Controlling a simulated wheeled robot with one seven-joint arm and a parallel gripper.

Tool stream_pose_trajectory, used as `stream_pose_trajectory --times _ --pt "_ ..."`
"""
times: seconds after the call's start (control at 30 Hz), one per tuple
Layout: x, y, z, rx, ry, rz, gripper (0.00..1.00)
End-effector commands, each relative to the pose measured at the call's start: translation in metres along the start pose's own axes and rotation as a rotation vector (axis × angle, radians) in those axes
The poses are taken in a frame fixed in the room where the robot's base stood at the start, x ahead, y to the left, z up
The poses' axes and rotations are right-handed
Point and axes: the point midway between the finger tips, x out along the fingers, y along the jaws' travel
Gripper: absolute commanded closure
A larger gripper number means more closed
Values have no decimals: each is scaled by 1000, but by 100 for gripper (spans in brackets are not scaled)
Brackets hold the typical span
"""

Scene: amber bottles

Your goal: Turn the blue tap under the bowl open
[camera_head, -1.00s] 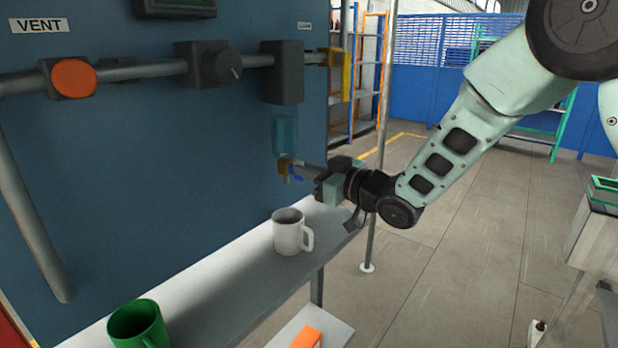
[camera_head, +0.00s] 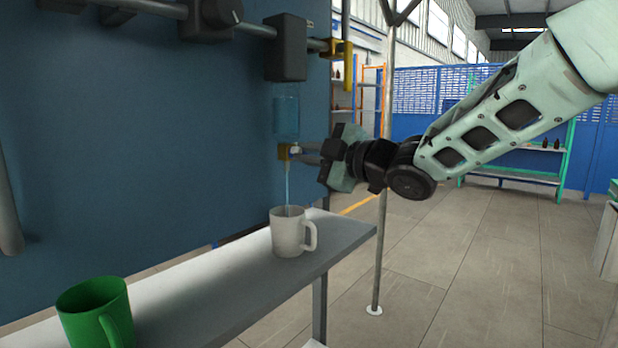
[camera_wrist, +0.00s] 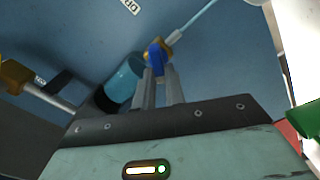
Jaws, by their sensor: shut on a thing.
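The clear blue bowl (camera_head: 286,117) hangs under a dark block on the wall pipe. Below it is the brass tap (camera_head: 283,152); in the wrist view the tap (camera_wrist: 148,48) shows its blue handle (camera_wrist: 156,53). My gripper (camera_head: 297,153) reaches the tap from the right. In the wrist view its fingers (camera_wrist: 158,75) are shut on the blue handle. A thin stream of water (camera_head: 286,185) runs from the tap into the white mug (camera_head: 287,239) on the shelf below. The handle is mostly hidden in the head view.
A green mug (camera_head: 92,312) stands on the narrow grey shelf (camera_head: 235,283), nearer and to the left. A yellow fitting (camera_head: 342,62) sits at the pipe's right end, above my gripper. A thin metal post (camera_head: 381,215) rises behind my wrist. Open floor lies to the right.

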Motion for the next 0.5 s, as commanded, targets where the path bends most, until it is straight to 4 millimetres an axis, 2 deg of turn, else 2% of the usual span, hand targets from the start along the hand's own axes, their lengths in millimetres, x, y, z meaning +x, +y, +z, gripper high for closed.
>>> stream_pose_trajectory --times 0.03,0.5 --pt "0 -7 4 -45 1 2 100" --pt "0 -8 4 -415 0 0 100"
